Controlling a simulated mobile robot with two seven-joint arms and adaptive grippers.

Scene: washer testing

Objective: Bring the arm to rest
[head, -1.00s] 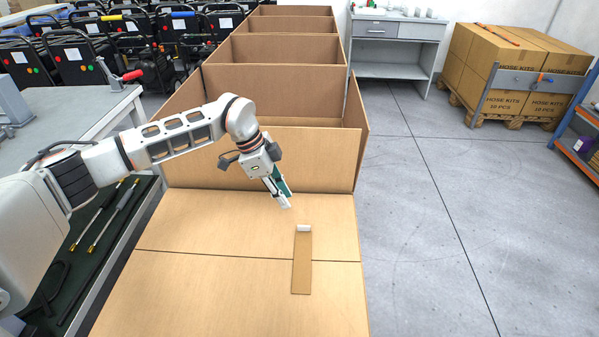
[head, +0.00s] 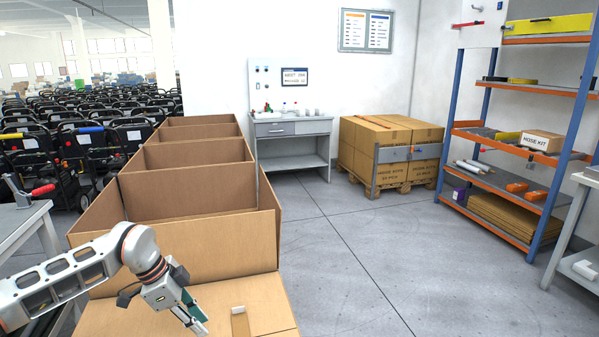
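My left arm comes in from the lower left. Its gripper (head: 198,322) points down and to the right, over the tan cardboard sheet (head: 262,298) in front of the open boxes. A green part and a pale finger show close together, and I cannot tell whether the fingers are apart. No held object is clear to see. A small white piece (head: 238,310) lies at the end of a brown strip (head: 241,325), to the right of the gripper and apart from it. My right gripper is not in view.
Open cardboard boxes (head: 182,249) stand in a row behind the gripper. A grey table (head: 20,222) is at left. A workbench (head: 291,128), a pallet of boxes (head: 405,133) and a shelf rack (head: 515,185) stand farther back.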

